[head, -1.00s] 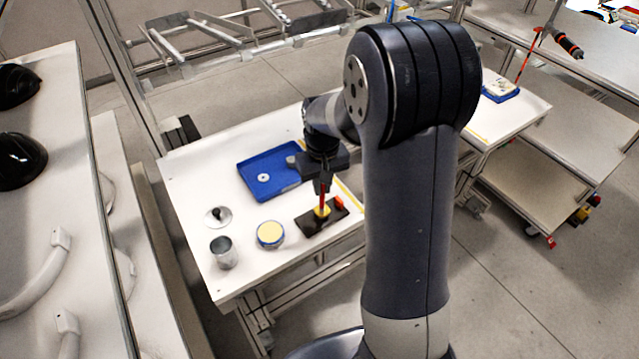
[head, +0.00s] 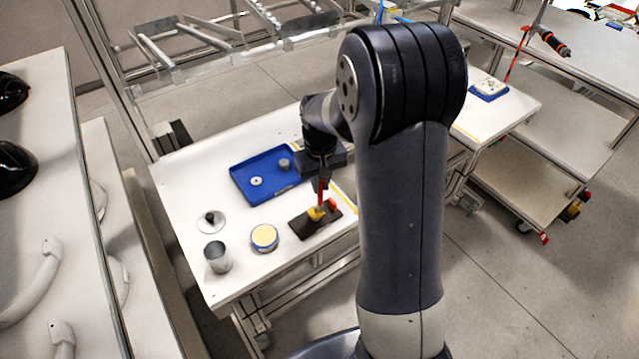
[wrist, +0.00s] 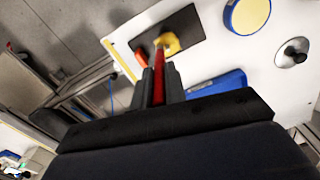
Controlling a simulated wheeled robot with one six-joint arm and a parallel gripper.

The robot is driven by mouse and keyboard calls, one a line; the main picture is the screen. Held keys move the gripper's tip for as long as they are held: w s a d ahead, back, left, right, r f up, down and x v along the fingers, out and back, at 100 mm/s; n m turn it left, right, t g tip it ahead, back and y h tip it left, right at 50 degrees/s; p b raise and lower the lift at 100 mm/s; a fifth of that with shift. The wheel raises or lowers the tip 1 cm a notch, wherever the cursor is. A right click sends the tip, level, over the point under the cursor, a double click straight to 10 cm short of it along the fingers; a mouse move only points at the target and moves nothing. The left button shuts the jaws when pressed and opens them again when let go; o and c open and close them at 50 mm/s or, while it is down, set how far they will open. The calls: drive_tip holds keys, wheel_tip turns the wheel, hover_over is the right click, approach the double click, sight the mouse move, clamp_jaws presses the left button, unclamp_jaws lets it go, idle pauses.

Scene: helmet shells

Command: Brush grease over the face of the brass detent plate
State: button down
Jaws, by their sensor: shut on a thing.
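My gripper (head: 323,180) points down and is shut on a red-handled brush (head: 321,192), whose handle also shows between the fingers in the wrist view (wrist: 158,88). The brush's lower end meets a small yellow piece (head: 316,214), seemingly the brass detent plate, on a dark rectangular base (head: 300,226). The yellow piece also shows in the wrist view (wrist: 170,42). I cannot tell where bristles end and brass begins, or whether grease is on the face. An open round tin (head: 264,238) with pale yellow contents stands left of the base.
An orange-red block (head: 333,204) sits on the base's right end. A metal cup (head: 217,257) and a knobbed lid (head: 211,221) stand left of the tin. Behind is a blue tray (head: 242,187) holding a washer and grey cylinder. The white table's (head: 185,190) left side is mostly clear.

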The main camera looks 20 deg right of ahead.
drive_tip(key=shift+w+a, duration=0.1)
drive_tip(key=shift+w, duration=0.3)
drive_tip(key=shift+w+a, duration=0.35)
drive_tip(key=shift+w+a, duration=0.1)
drive_tip(key=shift+a, duration=0.15)
drive_tip(key=shift+a, duration=0.1)
drive_tip(key=shift+a, duration=0.2)
drive_tip(key=shift+s+a, duration=0.3)
drive_tip(key=shift+s, duration=0.1)
